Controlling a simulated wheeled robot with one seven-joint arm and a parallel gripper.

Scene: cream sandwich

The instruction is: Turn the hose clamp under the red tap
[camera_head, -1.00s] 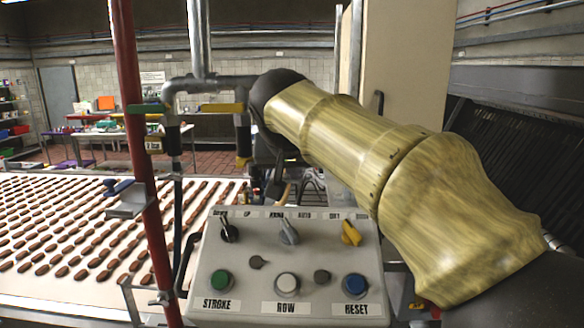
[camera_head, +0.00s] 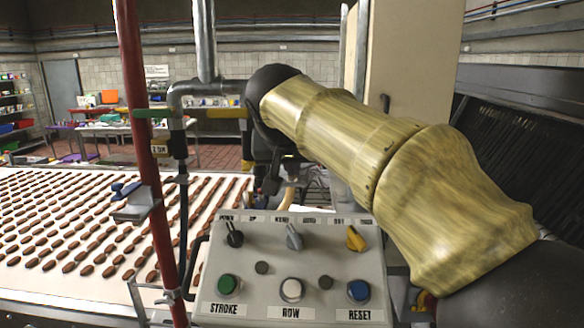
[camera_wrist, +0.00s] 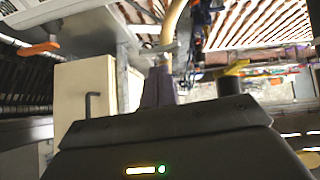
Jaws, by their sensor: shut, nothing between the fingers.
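My gripper (camera_head: 272,178) hangs beyond the control box in the head view, partly hidden by my arm. In the wrist view, its dark narrow fingers (camera_wrist: 160,86) are together and empty, just below the end of a tan hose (camera_wrist: 174,22) in the picture. I cannot tell whether they touch it. An orange-red lever (camera_wrist: 40,48), perhaps the red tap, is at upper left of the wrist view, apart from the fingers. No red tap shows clearly in the head view. The hose clamp cannot be made out in either view.
A control box (camera_head: 206,285) with knobs and buttons stands in front. A red post (camera_head: 143,100) and grey pipes (camera_head: 206,50) with a green lever (camera_head: 152,113) and a yellow lever (camera_head: 227,113) stand at left. Behind is a wide white conveyor (camera_head: 60,295) with rows of brown pieces.

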